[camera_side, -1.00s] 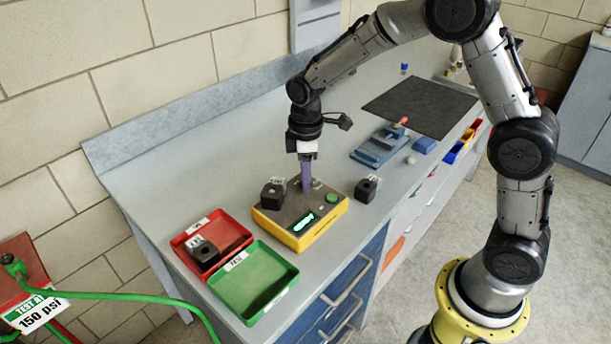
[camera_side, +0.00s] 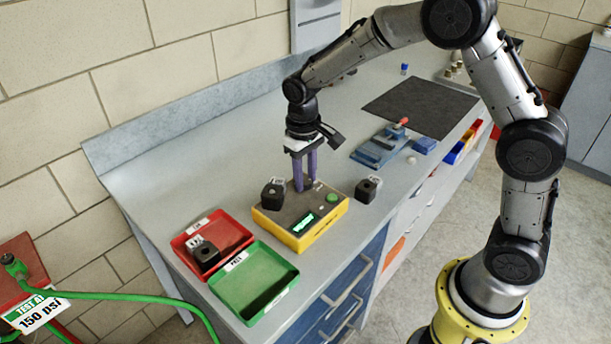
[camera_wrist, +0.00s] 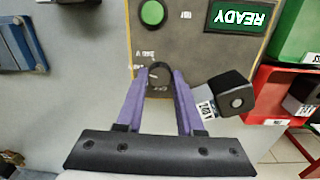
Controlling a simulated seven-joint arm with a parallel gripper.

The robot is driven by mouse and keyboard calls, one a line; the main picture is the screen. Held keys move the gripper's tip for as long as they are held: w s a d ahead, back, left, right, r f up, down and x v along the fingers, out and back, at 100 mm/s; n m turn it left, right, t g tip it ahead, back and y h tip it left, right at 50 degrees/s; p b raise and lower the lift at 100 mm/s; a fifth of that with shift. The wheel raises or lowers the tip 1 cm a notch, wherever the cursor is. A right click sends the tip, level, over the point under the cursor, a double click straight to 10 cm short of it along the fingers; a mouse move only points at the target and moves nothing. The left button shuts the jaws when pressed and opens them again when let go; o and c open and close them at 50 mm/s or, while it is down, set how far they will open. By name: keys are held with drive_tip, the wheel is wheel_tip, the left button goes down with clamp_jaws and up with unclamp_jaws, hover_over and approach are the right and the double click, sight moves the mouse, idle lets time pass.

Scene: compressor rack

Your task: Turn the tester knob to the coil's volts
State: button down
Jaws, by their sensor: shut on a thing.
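The tester (camera_side: 325,228) is a yellow box with a dark grey top, a green button (camera_side: 331,198) and a lit screen (camera_side: 304,222). In the wrist view the screen (camera_wrist: 237,17) reads READY, upside down. My gripper (camera_side: 305,186) points down over the tester with its purple fingers. In the wrist view my gripper (camera_wrist: 159,76) is shut on the round black knob (camera_wrist: 158,70), one finger at each side. A black coil (camera_side: 273,193) with a white label stands by the tester's left side.
Another black coil (camera_side: 368,188) stands right of the tester. A red tray (camera_side: 233,234) holds a third coil (camera_side: 206,254). The green tray (camera_side: 262,276) in front is empty. A blue vise-like fixture (camera_side: 378,151) and a dark mat (camera_side: 420,106) lie farther back.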

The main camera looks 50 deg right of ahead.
drive_tip(key=m, duration=0.4)
drive_tip(key=shift+m, duration=0.3)
drive_tip(key=m, duration=0.4)
drive_tip(key=shift+d+m, duration=0.1)
drive_tip(key=shift+m, duration=0.2)
drive_tip(key=c, duration=0.5)
unclamp_jaws()
drive_tip(key=shift+c, duration=0.2)
wheel_tip(320, 180, up, 14)
drive_tip(key=shift+w+a, duration=0.2)
drive_tip(key=shift+w, duration=0.05)
